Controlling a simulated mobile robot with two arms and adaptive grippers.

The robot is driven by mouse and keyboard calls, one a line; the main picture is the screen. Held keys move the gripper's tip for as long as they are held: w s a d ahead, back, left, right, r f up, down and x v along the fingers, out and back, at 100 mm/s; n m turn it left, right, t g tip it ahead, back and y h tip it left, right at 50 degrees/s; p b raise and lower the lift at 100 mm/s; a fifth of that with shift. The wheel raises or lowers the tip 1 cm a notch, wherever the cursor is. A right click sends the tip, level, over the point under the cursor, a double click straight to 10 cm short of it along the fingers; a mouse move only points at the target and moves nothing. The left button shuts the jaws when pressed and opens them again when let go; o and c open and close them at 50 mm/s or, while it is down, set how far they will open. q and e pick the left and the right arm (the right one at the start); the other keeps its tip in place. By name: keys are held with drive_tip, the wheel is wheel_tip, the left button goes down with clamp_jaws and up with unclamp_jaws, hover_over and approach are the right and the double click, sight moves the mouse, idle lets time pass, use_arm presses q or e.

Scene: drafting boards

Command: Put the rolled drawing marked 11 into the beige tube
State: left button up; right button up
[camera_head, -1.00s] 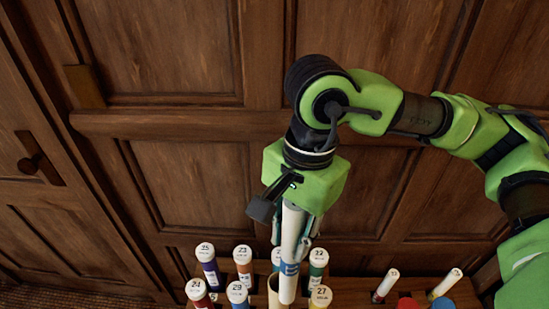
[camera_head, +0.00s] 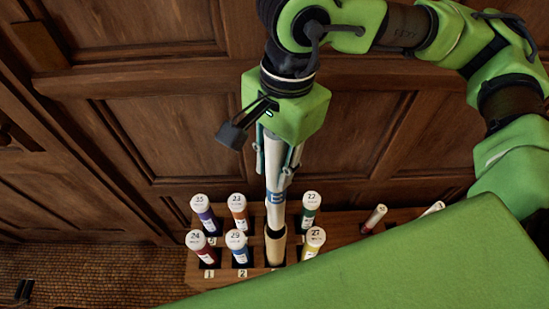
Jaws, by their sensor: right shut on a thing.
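The rolled drawing (camera_head: 274,160) is a long white roll with a blue band; its number cannot be read. My right gripper (camera_head: 277,165) is shut on its upper part and holds it nearly upright. The beige tube (camera_head: 275,250) stands in the front row of the wooden rack, directly below the roll. The roll's lower end meets the tube's mouth in the picture; I cannot tell how far inside it is. My left gripper's fingers are not in view.
The wooden rack (camera_head: 196,280) holds several white-capped tubes close around the beige one, including a blue one (camera_head: 238,246) and a yellow one (camera_head: 313,243). More rolls (camera_head: 374,219) stand to the right. A wood-panelled wall is behind. A large green surface covers the lower right.

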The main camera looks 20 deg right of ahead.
sight(275, 211)
wheel_tip(275, 211, down, 2)
drive_tip(key=shift+s+f+b, duration=0.1)
drive_tip(key=shift+f+b, duration=0.1)
drive_tip(key=shift+b, duration=0.2)
wheel_tip(275, 211, down, 16)
drive_tip(key=b, duration=1.8)
drive_tip(key=shift+r, duration=0.1)
drive_tip(key=o, duration=1.2)
drive_tip(key=shift+o, duration=0.2)
wheel_tip(275, 211, up, 12)
drive_tip(key=d, duration=0.1)
drive_tip(key=shift+w+d, duration=0.15)
drive_tip(key=shift+w, duration=0.25)
